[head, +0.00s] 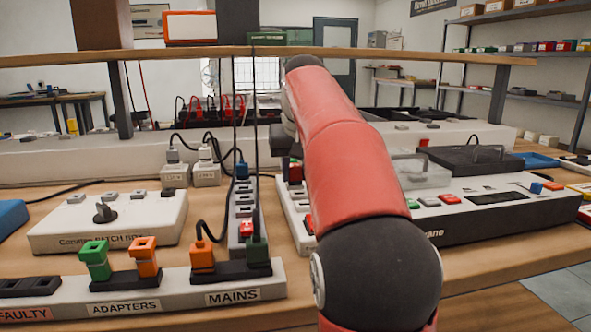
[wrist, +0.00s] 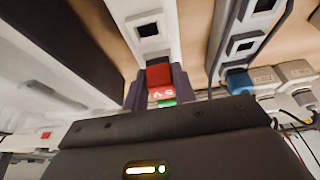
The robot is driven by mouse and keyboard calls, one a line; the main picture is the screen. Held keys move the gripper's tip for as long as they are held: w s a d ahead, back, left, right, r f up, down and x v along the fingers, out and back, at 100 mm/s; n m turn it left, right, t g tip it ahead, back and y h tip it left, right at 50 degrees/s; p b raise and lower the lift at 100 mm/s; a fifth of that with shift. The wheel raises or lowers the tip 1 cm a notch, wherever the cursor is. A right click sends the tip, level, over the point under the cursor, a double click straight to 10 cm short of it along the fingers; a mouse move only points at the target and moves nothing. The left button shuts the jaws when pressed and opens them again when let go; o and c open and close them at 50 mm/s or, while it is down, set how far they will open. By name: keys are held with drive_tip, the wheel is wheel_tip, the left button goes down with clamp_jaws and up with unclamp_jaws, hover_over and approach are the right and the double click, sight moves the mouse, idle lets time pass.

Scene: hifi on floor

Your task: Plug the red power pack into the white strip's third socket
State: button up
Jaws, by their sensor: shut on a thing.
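The red power pack (wrist: 159,76), with a pale marking and a green part below it, is between the dark fingers of my gripper (wrist: 157,92) in the wrist view. In the head view a small part of the red pack (head: 295,171) shows beside my red arm, which hides most of my gripper (head: 287,166). The white strip (wrist: 133,10) lies under and beyond the pack, with dark square sockets in a row. In the head view its left part (head: 291,208) shows and my arm covers the rest. I cannot tell whether the pack touches the strip.
A grey strip (head: 232,215) runs alongside, holding a blue plug (head: 242,170) and a red plug (head: 246,228). In front, a labelled strip (head: 190,296) holds green and orange adapters. A bench device (head: 480,222) stands right; a shelf (head: 400,56) crosses above. Black cables hang near the grey strip.

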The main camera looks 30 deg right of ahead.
idle(0.4)
drive_tip(key=o, duration=1)
drive_tip(key=shift+w+d+r+p+v, duration=0.15)
drive_tip(key=shift+w+p+v, duration=0.4)
drive_tip(key=shift+v, duration=1.65)
drive_tip(key=shift+w+r+p+v, duration=0.15)
drive_tip(key=shift+p+v, duration=0.65)
drive_tip(key=shift+v, duration=1.4)
drive_tip(key=shift+w+d+r+p+v, duration=0.15)
drive_tip(key=shift+w+p+v, duration=0.4)
drive_tip(key=shift+v, duration=1.7)
drive_tip(key=shift+s, duration=0.2)
